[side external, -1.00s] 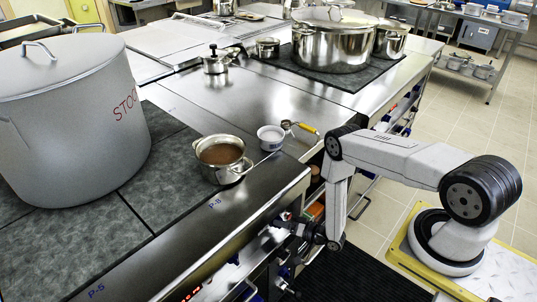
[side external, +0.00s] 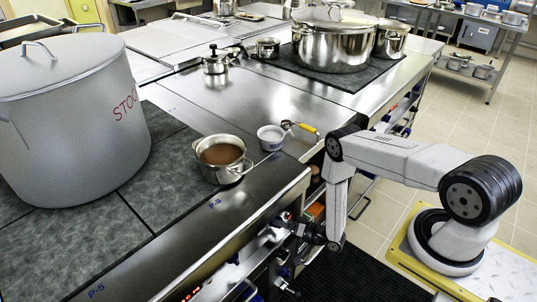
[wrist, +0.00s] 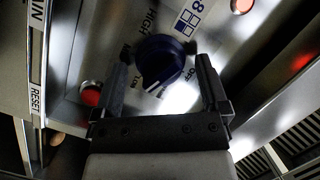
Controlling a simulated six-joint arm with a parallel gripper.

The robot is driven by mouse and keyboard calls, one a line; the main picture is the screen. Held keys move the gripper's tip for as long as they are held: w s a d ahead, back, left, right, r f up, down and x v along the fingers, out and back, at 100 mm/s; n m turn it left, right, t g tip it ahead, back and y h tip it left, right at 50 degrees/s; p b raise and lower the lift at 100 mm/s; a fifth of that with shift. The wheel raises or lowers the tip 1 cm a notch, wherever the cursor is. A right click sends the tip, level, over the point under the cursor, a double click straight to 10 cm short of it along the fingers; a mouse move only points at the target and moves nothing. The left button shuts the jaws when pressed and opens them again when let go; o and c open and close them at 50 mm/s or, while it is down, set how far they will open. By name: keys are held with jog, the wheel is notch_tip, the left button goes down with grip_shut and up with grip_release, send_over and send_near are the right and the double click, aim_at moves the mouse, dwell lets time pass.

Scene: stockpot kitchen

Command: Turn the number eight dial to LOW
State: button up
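The number eight dial (wrist: 160,60) is a round dark blue knob on the metal front panel, below a white label marked 8 (wrist: 192,15) in the wrist view. HIGH is printed above it; smaller words, one of them OFF, sit below and are hard to read. A pale pointer mark shows at the knob's lower edge. My gripper (wrist: 159,50) has one finger on each side of the knob, spread about its width, with what looks like a thin gap. In the side external view my gripper (side external: 284,222) is at the counter's front, and the dial is hard to make out.
A RESET label (wrist: 36,100) and a red light (wrist: 91,94) are left of the dial, another red light (wrist: 241,5) upper right.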

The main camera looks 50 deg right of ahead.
jog(key=shift+s+d, duration=0.1)
jog(key=f+v, duration=0.1)
jog(key=v, duration=0.6)
jog(key=shift+s+r, duration=0.25)
jog(key=shift+r, duration=0.3)
